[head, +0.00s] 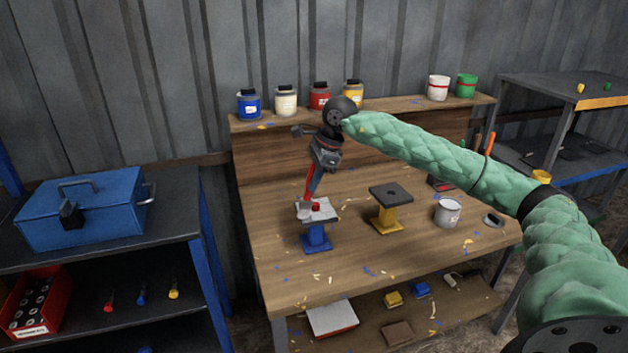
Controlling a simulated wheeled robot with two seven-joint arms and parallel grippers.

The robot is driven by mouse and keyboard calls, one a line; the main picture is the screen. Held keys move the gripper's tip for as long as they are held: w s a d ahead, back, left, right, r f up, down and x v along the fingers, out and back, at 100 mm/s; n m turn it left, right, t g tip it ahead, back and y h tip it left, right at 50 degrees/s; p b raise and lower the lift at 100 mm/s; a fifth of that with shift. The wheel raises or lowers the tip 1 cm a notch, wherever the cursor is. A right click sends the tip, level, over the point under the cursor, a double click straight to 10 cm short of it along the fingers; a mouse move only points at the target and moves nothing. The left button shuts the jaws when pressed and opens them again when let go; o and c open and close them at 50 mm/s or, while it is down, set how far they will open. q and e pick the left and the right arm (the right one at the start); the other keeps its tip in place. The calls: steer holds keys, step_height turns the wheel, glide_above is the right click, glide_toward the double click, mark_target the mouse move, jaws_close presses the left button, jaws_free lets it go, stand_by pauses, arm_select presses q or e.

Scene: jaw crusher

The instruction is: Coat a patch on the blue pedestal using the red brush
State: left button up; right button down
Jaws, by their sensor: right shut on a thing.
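The blue pedestal (317,241) stands at the front left of the wooden workbench, with a pale grey plate (328,215) on top. My right gripper (313,190) points down just above this plate. It is shut on the red brush (308,183), whose red part shows along the left side of the fingers. A small red spot shows on the plate under the gripper; I cannot tell whether it is paint or part of the brush. The brush tip is hard to make out, and I cannot tell whether it touches the plate. My left gripper is not in view.
A yellow pedestal (387,216) with a dark top stands right of the blue one. A grey can (447,212) is further right. Paint jars line the back shelf (395,104). A blue toolbox (82,208) sits on the left rack. The bench's front is mostly clear, with paint flecks.

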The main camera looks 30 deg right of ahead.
steer(key=shift+r+p, duration=0.6)
steer(key=shift+r, duration=1.7)
